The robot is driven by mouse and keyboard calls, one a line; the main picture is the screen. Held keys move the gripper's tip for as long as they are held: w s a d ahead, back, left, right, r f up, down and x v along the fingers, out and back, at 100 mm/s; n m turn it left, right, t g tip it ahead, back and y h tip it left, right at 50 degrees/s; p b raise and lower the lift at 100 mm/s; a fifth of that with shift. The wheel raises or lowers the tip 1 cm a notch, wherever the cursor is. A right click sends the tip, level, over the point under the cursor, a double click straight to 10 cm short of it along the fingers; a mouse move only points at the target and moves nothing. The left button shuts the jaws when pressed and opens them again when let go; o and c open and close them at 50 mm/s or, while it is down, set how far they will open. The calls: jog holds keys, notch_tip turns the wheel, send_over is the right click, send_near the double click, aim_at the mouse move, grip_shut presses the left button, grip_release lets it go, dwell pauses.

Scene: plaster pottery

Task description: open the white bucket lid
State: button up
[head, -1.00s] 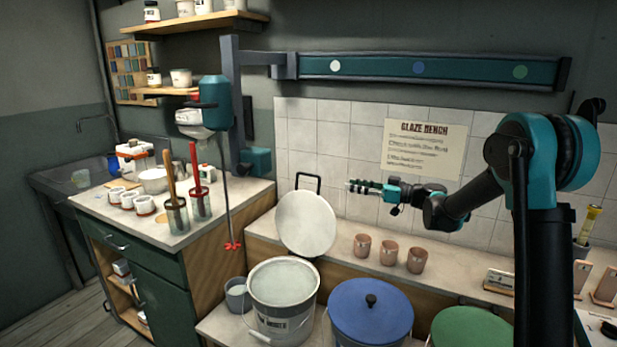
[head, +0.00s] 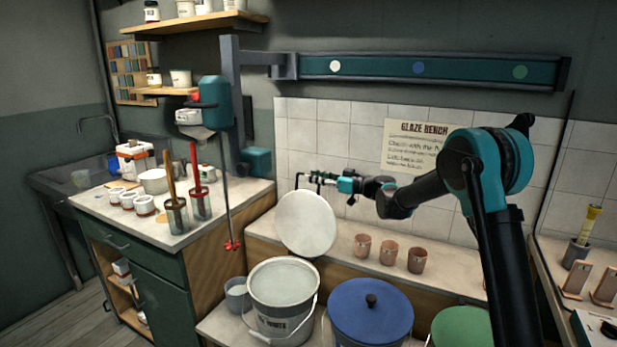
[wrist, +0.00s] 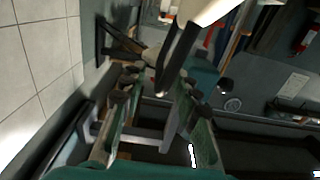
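The white bucket (head: 282,318) stands uncovered on the low bench, showing pale contents. Its round white lid (head: 306,224) is upright behind it, clear of the bucket mouth. The lid's black handle (head: 297,182) is at its top edge, partly covered by my gripper (head: 312,177). In the wrist view, my gripper (wrist: 158,98) has its two fingers spread apart. The dark handle bar (wrist: 178,58) and the pale lid edge (wrist: 205,10) show at the fingertips. The handle seems to reach between the tips, but I cannot tell whether it touches them.
A blue lidded bucket (head: 370,312) and a green one (head: 462,328) stand to the right. Several clay cups (head: 389,252) stand on the ledge right of the lid. A mixer with a red-tipped shaft (head: 229,215) hangs left of the lid. A small grey pail (head: 237,295) is beside the bucket.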

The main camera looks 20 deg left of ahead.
jog(key=shift+w+a, duration=0.1)
jog(key=shift+a, duration=1.3)
grip_shut()
